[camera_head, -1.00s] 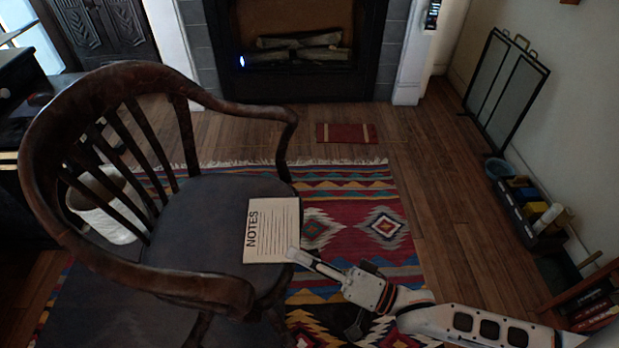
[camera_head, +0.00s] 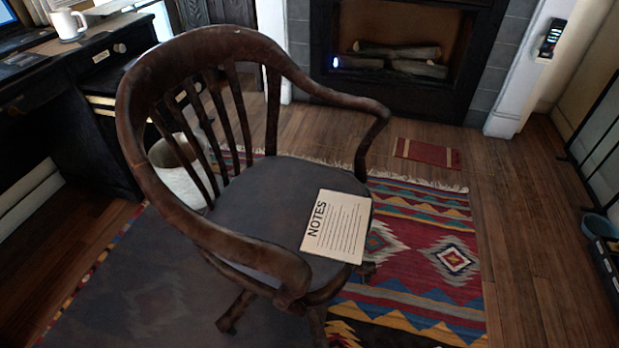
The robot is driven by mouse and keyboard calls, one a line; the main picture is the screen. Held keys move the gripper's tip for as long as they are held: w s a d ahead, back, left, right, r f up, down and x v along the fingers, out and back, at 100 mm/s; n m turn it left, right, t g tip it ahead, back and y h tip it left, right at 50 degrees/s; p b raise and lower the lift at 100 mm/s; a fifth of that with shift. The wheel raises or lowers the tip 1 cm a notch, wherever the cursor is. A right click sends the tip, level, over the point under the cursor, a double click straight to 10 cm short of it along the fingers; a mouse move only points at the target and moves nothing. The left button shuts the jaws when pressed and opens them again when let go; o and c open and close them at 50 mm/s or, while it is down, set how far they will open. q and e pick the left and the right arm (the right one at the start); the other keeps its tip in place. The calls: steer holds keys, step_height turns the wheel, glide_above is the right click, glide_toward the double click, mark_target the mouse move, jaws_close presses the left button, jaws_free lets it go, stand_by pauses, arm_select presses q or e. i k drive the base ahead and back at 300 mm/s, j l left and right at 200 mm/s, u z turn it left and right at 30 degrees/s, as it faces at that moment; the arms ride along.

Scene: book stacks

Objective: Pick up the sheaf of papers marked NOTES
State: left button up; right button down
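The sheaf of papers marked NOTES (camera_head: 338,228) lies flat on the grey seat of a dark wooden armchair (camera_head: 285,205). It is cream coloured, with the bold word NOTES along its left side and ruled lines. It lies near the seat's right front edge. Nothing covers it. A small dark piece (camera_head: 367,268) shows beside the seat just below the papers; I cannot tell what it is. Neither of my grippers can be made out in the head view.
The chair's curved back and armrests (camera_head: 375,105) stand around the seat. A patterned rug (camera_head: 440,255) lies to the right. A desk with a white mug (camera_head: 68,25) stands at the left. A fireplace (camera_head: 400,60) is behind. Bare wooden floor (camera_head: 515,230) is open at the right.

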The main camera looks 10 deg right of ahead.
mark_target(337, 230)
steer(key=i+l+u, duration=0.1)
steer(key=l+u, duration=0.75)
steer(key=l, duration=0.45)
steer(key=i+l, duration=0.1)
steer(key=l, duration=0.35)
steer(key=l+z, duration=0.25)
steer(key=l, duration=0.75)
